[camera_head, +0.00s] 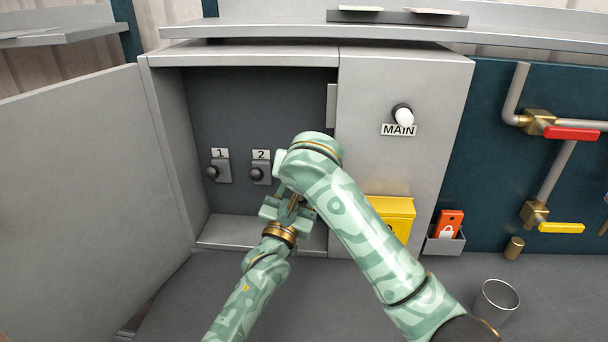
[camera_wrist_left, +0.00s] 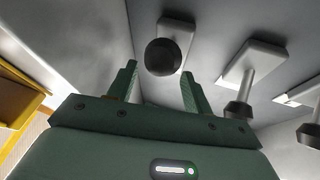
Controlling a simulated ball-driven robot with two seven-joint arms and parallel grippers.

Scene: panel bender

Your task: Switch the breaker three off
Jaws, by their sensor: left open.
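In the head view, breaker one (camera_head: 213,172) and breaker two (camera_head: 257,173) have dark round knobs on grey plates inside the open cabinet, under labels 1 and 2. The space to their right, where a third would sit, is hidden behind my arms. In the left wrist view, my left gripper (camera_wrist_left: 158,72) is open and empty. A dark knob, apparently breaker three (camera_wrist_left: 165,57), shows ahead between its fingertips; contact cannot be told. Two more breaker levers stand to its right. My left gripper's fingers cannot be made out in the head view, and my right gripper is not seen.
The cabinet door (camera_head: 75,190) stands open at left. A shelf (camera_head: 330,31) runs above; pipes with valves are at far right.

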